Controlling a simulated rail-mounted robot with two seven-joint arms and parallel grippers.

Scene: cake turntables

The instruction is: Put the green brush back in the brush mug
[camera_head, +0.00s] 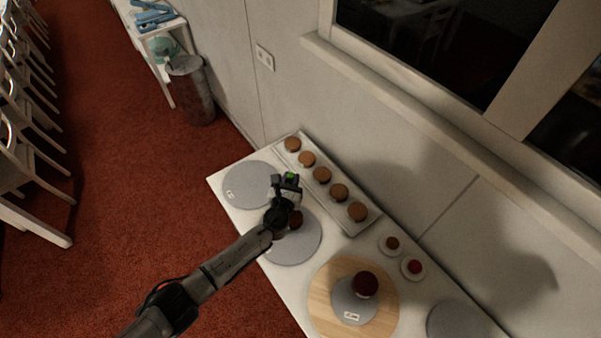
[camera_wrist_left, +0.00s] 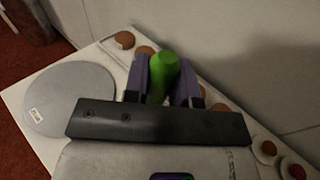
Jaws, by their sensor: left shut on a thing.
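My left gripper (camera_head: 286,183) is over the white table, above the gap between two grey discs. It is shut on a green thing that looks like the green brush (camera_head: 290,176). In the left wrist view the brush (camera_wrist_left: 163,72) shows as a rounded green end between the two purple-lined fingers (camera_wrist_left: 162,88); the rest of it is hidden. I cannot make out a brush mug for certain. My right gripper is not in view.
A white tray (camera_head: 336,222) with several brown round cakes lies along the wall. Grey discs (camera_head: 247,186) stand on the table; a small brown thing (camera_head: 296,220) is on one, partly behind my gripper. A wooden round board (camera_head: 384,317) carries a dark red cake (camera_head: 365,284).

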